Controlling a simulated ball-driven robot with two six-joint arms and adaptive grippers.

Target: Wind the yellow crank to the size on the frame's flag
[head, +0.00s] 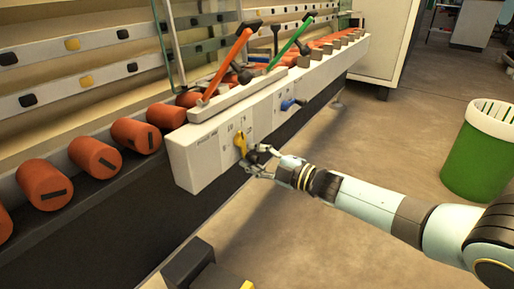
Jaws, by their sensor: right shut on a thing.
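The yellow crank (240,142) sits on the white front panel (200,160) of the machine, with small printed marks around it that are too small to read surely. The glass frame (168,40) stands above the roller line. I cannot make out a flag or a size on it. My left gripper is not in view.
A blue handle (289,104) sits on the panel right of the crank. Orange (228,62) and green (291,46) levers rise above it. Orange rollers (95,157) line the machine. A green bin (480,150) stands on the right. Floor in front is mostly clear.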

